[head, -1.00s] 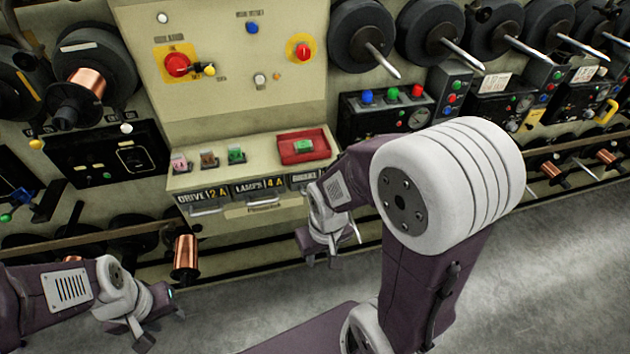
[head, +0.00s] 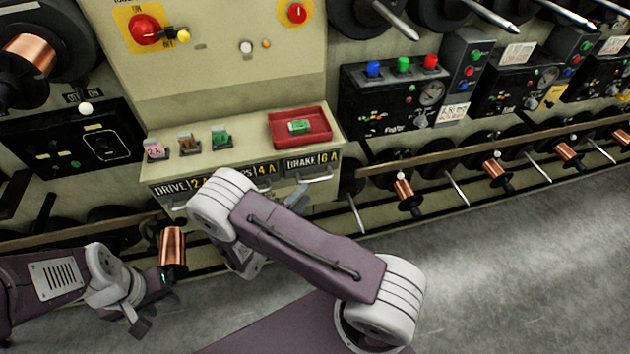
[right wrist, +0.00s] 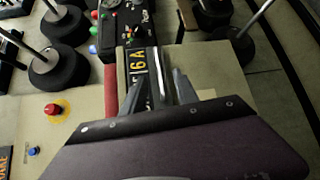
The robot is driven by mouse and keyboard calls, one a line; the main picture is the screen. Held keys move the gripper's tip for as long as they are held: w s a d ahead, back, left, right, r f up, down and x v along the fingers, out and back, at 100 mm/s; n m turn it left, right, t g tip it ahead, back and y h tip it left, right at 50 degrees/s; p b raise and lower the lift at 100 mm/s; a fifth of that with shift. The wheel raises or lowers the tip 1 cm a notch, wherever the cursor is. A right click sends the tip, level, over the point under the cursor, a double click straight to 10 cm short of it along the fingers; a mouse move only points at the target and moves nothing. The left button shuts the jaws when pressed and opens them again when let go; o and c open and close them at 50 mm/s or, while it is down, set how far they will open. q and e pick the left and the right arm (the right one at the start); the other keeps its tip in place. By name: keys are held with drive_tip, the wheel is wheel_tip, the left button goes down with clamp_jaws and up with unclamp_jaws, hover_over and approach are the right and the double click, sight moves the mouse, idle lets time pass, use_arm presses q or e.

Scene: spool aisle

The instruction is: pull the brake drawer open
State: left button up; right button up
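The brake drawer (head: 299,164), labelled BRAKE 6A, is the rightmost of three drawers under the cream panel's ledge. Its front looks flush with the others. Its metal handle (head: 318,178) runs below the label. In the right wrist view, the 6A label (right wrist: 139,68) and the handle (right wrist: 159,75) show just ahead of my right gripper (right wrist: 160,92). Its fingers are spread, with the handle between or just beyond them; contact is unclear. In the head view, my arm mostly hides that gripper. My left gripper (head: 152,302) is open and empty at lower left, near a copper spool.
The ledge carries a red tray (head: 329,137) with a green block (head: 299,127) and small pink, brown and green fuses. The copper spool (head: 173,246) hangs beside my left gripper. A rail with spools (head: 404,190) runs to the right. The grey floor at right is clear.

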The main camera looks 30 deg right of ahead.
sight(315, 182)
drive_tip(key=x, duration=0.8)
drive_tip(key=shift+w+d+f+p, duration=0.1)
drive_tip(key=shift+w+d+p, duration=0.1)
drive_tip(key=shift+p, duration=0.15)
clamp_jaws()
idle(1.0)
